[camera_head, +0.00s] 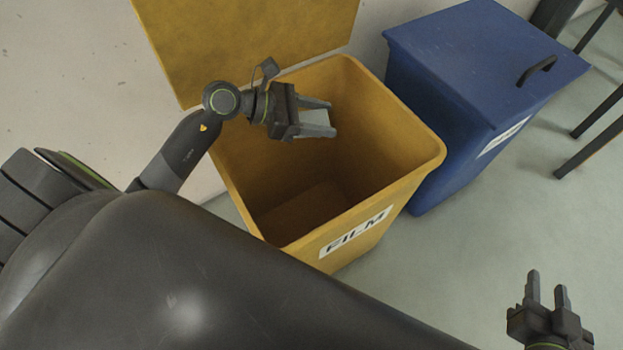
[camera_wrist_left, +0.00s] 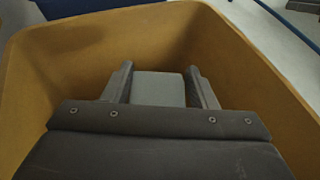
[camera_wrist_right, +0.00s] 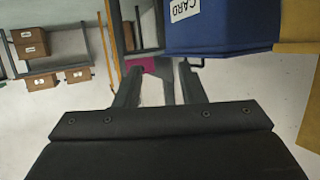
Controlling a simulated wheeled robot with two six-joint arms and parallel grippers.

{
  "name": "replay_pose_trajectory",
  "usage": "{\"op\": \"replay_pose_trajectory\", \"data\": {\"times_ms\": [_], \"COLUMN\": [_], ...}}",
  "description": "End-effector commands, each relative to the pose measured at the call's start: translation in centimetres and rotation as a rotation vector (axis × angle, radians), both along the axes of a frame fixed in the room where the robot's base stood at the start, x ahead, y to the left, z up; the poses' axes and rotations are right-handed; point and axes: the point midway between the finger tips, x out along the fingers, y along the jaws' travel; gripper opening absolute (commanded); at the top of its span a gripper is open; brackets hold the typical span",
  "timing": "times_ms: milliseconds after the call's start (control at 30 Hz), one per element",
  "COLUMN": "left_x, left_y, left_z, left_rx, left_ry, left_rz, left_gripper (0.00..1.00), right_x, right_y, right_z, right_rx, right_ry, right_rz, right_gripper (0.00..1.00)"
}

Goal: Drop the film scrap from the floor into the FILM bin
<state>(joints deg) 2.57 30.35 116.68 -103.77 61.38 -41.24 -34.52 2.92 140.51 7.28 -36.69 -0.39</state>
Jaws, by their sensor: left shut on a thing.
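The yellow FILM bin (camera_head: 385,205) stands against the wall with its lid (camera_head: 235,40) raised, and the head view shows its inside empty. My left gripper (camera_head: 318,117) is over the bin opening, shut on a grey film scrap (camera_head: 316,124). In the left wrist view the scrap (camera_wrist_left: 158,88) sits between the two fingers, with the bin's walls (camera_wrist_left: 60,60) around it. My right gripper (camera_head: 547,290) is at the lower right of the head view, away from the bin. Its fingers (camera_wrist_right: 158,85) are apart with nothing between them.
Dark legs (camera_head: 600,110) stand at the far right. Brown boxes (camera_wrist_right: 30,45) are on a rack. The floor between is clear.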

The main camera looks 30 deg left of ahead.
Motion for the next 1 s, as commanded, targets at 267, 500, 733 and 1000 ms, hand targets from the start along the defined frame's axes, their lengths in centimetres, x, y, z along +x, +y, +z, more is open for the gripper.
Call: {"op": "replay_pose_trajectory", "data": {"times_ms": [267, 500, 733, 1000], "left_x": [0.0, 0.0, 0.0, 0.0], "left_y": [0.0, 0.0, 0.0, 0.0], "left_z": [-0.6, -0.7, -0.7, -0.7], "left_rx": [0.0, 0.0, 0.0, 0.0], "left_ry": [0.0, 0.0, 0.0, 0.0], "left_rz": [0.0, 0.0, 0.0, 0.0], "left_gripper": [0.31, 0.31, 0.58, 0.78], "right_x": [1.1, 1.3, 1.3, 1.3], "right_y": [-0.3, -0.3, -0.3, -0.3], "right_z": [2.6, 3.3, 3.3, 3.3], "right_rx": [-0.036, -0.045, -0.045, -0.045], "right_ry": [-0.151, -0.187, -0.187, -0.185], "right_rz": [-0.006, -0.007, -0.007, -0.007], "right_gripper": [0.36, 0.36, 0.36, 0.36]}}
